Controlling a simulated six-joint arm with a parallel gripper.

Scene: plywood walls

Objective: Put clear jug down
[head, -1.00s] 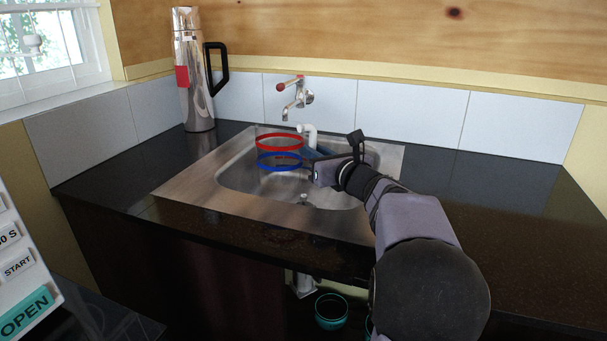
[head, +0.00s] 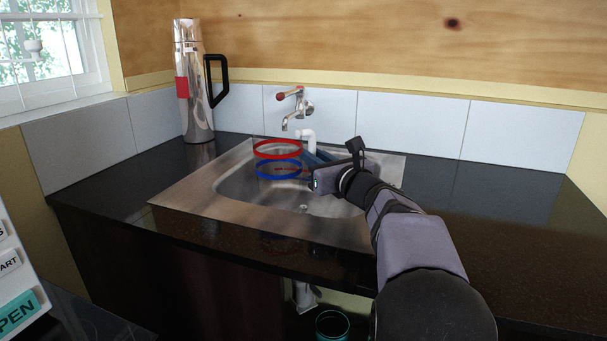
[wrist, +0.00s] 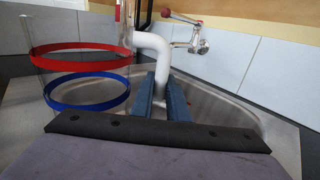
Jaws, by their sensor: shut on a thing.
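The clear jug (head: 278,157) is see-through, with a red band above a blue band. It appears upright, over the sink basin in the head view. In the wrist view the jug (wrist: 80,70) is at the left, and its white curved handle (wrist: 152,42) runs down between the blue fingers. My gripper (head: 314,161) is shut on this handle, to the right of the jug's body; its fingers also show in the wrist view (wrist: 160,92). The jug's clear base is hard to make out, so I cannot tell whether it touches the sink.
The metal sink (head: 185,205) is set in a black counter (head: 480,200), which is clear on the right. A wall tap (head: 300,108) is behind the jug. A silver flask (head: 192,85) stands at the back left. A teal-rimmed cup (head: 332,325) is below the counter.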

